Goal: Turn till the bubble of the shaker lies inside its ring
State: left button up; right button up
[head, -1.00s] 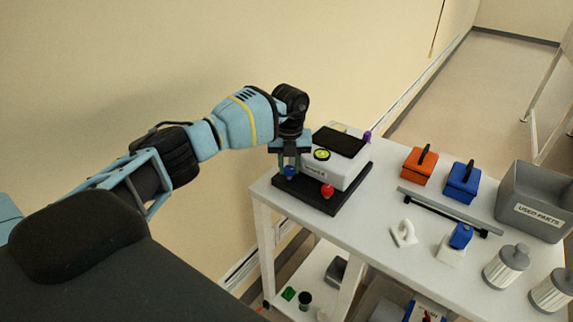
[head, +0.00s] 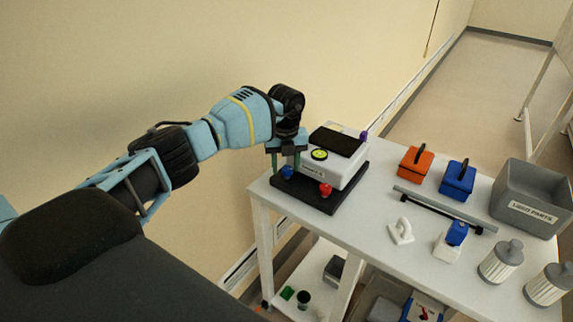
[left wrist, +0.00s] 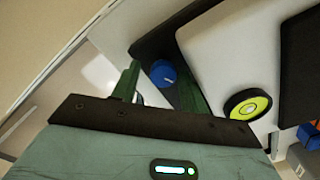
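The shaker (head: 344,174) is a white box with a dark top on a black base (head: 310,194) at the cart's far left corner. Its round yellow-green level (head: 319,155) has a black rim and shows in the left wrist view (left wrist: 247,105). I cannot tell for sure where its bubble lies against the ring. A blue knob (head: 287,172) and a red knob (head: 325,189) stand at the front corners, a purple one (head: 364,135) at the back. My left gripper (left wrist: 158,90) is open above the blue knob, which shows between its green fingers (left wrist: 127,82). My right gripper is not in view.
On the white cart top (head: 365,215) are an orange block (head: 415,162), a blue block (head: 458,182), a grey bar (head: 438,207), a white hook (head: 401,232), white canisters (head: 500,263) and a grey bin (head: 530,190). A wall runs behind the shaker.

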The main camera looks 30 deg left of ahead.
pick_arm(q)
jog(key=shift+d, duration=0.3)
jog(key=shift+w+f, duration=0.1)
